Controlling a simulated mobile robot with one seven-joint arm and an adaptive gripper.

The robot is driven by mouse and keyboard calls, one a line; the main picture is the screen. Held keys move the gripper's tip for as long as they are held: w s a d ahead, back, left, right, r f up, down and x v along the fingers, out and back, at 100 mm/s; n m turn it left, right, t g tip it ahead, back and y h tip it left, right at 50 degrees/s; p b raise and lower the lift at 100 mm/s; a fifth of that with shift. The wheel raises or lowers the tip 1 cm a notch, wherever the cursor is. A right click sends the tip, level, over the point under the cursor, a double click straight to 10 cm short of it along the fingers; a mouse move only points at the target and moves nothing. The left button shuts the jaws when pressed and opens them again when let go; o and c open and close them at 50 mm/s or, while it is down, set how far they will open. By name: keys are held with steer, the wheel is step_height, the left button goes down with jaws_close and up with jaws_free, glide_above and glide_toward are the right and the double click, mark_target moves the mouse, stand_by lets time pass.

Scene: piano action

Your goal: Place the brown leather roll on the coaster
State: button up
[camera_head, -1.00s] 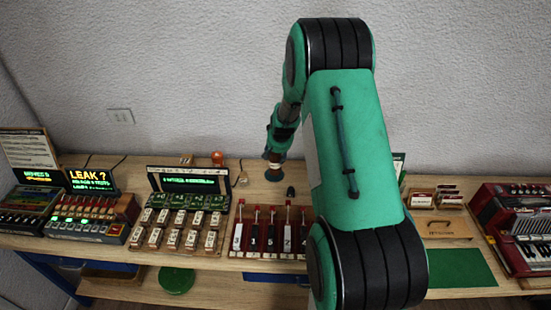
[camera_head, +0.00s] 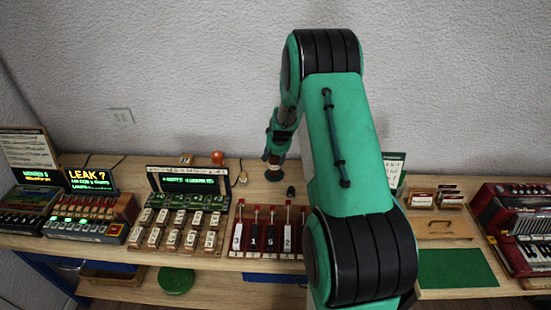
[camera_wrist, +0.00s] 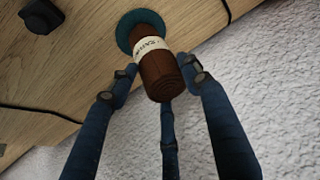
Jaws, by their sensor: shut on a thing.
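The brown leather roll (camera_wrist: 158,72) with a pale label band stands on end between my fingers in the wrist view. Its far end overlaps the round teal coaster (camera_wrist: 124,27); I cannot tell whether it rests on it or hovers just above. My gripper (camera_wrist: 162,82) has dark blue fingers on several sides of the roll and is shut on it. In the head view my gripper (camera_head: 275,158) is small, low over the back of the bench, with the roll (camera_head: 274,168) under it. The coaster is barely discernible there.
A small dark object (camera_head: 291,191) lies on the bench (camera_head: 225,238) close to the right of the roll. Red-topped levers (camera_head: 270,228) stand in front. An orange-red item (camera_head: 217,158) sits to the left. A grey wall (camera_head: 200,80) rises close behind.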

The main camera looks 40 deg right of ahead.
steer(key=shift+f, duration=0.4)
steer(key=o, duration=1.6)
steer(key=shift+r, duration=0.15)
steer(key=shift+r, duration=0.3)
steer(key=p+v, duration=0.1)
steer(key=v, duration=1)
steer(key=shift+s+r, duration=0.2)
steer(key=shift+a, duration=0.1)
